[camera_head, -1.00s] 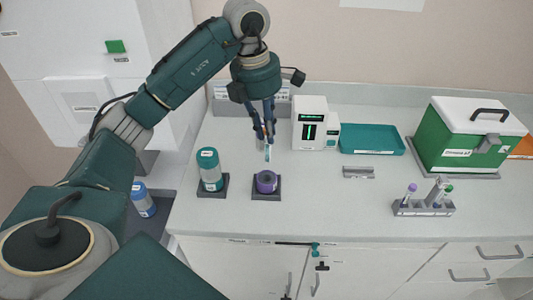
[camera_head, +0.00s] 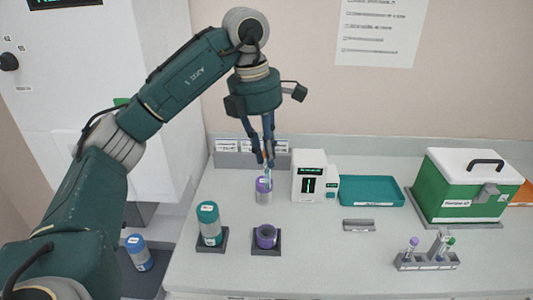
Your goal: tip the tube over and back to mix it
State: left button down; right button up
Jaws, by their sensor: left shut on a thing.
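My left gripper (camera_head: 266,161) points down above the counter and is shut on a thin tube (camera_head: 267,173). Only a short pale blue-white part of the tube shows below the fingertips, and the fingers hide the rest. I cannot tell which way up the tube is. A purple-topped cylinder (camera_head: 263,190) shows just below the tube in the picture; I cannot tell whether they touch. The grey tube rack (camera_head: 428,262) at the right holds a purple-capped tube (camera_head: 413,243) and a green-capped tube (camera_head: 449,244). My right gripper is out of view.
A teal-capped bottle (camera_head: 209,224) and an open purple holder (camera_head: 265,236) stand at the front. A white device (camera_head: 308,178), a teal tray (camera_head: 371,190) and a green cooler box (camera_head: 462,190) stand further right. The middle of the counter is mostly clear.

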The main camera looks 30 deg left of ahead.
pick_arm(q)
notch_tip(320, 180, up, 10)
jog(key=p, duration=1)
jog(key=shift+r, duration=0.15)
